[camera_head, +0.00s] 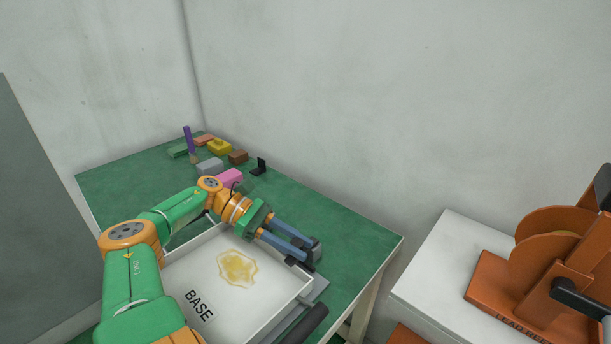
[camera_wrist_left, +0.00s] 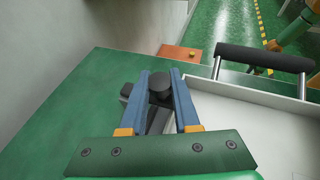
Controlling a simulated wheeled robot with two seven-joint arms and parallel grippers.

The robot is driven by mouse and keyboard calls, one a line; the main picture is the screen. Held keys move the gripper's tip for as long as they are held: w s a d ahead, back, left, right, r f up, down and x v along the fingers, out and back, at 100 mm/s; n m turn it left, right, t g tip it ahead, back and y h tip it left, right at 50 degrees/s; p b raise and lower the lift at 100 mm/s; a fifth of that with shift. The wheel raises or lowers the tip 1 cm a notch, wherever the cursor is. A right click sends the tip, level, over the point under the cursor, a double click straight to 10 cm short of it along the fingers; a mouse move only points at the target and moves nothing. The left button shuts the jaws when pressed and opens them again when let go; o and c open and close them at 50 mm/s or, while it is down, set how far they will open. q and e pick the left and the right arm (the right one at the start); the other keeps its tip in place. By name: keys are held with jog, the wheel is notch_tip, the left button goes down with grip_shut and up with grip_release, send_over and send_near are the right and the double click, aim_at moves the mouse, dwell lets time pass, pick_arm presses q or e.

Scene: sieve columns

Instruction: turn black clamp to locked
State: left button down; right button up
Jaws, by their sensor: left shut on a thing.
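The black clamp (camera_wrist_left: 160,84) shows in the left wrist view as a dark round-topped knob on a dark grey body, beside the corner of the white tray. My left gripper (camera_wrist_left: 160,76) has its two blue fingers on either side of the knob and is shut on it. In the head view, my left gripper (camera_head: 302,252) reaches the tray's right corner, where the fingers partly hide the clamp (camera_head: 316,251). I cannot read the clamp's locked or unlocked position. My right gripper is not in view.
The white tray (camera_head: 193,262) labelled BASE holds a yellowish patch and has a black bar handle (camera_head: 303,326). Several coloured blocks and a small black object (camera_head: 259,167) lie at the green table's (camera_head: 345,235) back. An orange machine (camera_head: 540,270) stands right, beyond a gap.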

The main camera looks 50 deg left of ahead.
aim_at(297, 244)
pick_arm(q)
jog(key=shift+f, duration=0.1)
dwell(0.3)
jog(key=c, duration=0.6)
grip_release()
jog(key=shift+c, duration=0.2)
jog(key=shift+g, duration=0.3)
jog(key=r+p, duration=0.5)
jog(key=shift+s+d, duration=0.15)
jog(key=shift+d, duration=0.1)
jog(key=s+d+r+p, duration=0.8)
jog(key=s+d+p, duration=0.1)
jog(key=shift+s+d, duration=0.2)
jog(key=shift+d, duration=0.1)
